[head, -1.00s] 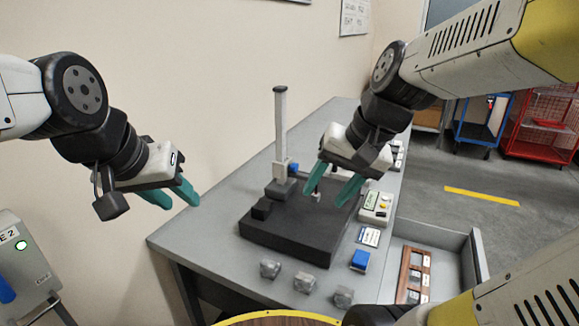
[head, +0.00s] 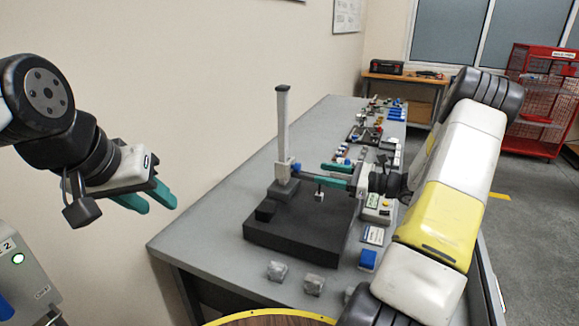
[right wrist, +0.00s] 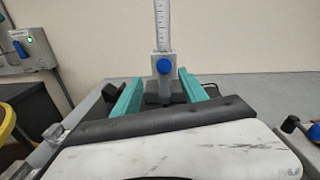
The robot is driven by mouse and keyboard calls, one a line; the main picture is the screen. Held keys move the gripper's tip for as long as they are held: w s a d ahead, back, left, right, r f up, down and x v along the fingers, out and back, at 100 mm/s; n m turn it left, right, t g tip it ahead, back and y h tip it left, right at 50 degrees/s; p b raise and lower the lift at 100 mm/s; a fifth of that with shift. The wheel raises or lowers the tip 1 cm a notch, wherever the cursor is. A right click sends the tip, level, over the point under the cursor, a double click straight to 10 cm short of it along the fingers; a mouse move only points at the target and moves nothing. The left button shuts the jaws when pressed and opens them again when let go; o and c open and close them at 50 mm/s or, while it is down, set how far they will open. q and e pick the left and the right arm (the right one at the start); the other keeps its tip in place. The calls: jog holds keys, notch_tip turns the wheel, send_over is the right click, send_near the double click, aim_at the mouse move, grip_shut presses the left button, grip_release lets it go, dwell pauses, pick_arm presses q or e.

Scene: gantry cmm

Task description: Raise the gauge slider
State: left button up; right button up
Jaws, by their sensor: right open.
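The height gauge's pale post (head: 283,120) stands upright on the black plate (head: 300,235). Its slider (head: 282,170) sits low on the post, with a blue knob (head: 296,168). In the right wrist view the scaled post (right wrist: 163,25) rises ahead and the blue knob (right wrist: 163,66) shows between the fingertips. My right gripper (head: 324,175) is open, its teal fingers level and pointing left at the slider, a short gap from the knob. My left gripper (head: 160,203) hangs in the air at the left, away from the gauge; its two fingers are apart.
A small probe (head: 319,192) stands out over the plate below my right fingers. Grey blocks (head: 277,270), a blue block (head: 368,259) and a small box with buttons (head: 378,208) lie around the plate. The bench's left side is clear.

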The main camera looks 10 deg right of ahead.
aim_at(300, 168)
jog(key=shift+m, duration=0.3)
jog(key=x, duration=0.7)
jog(key=shift+w+f, duration=0.15)
jog(key=shift+w, duration=0.35)
grip_shut()
dwell(0.7)
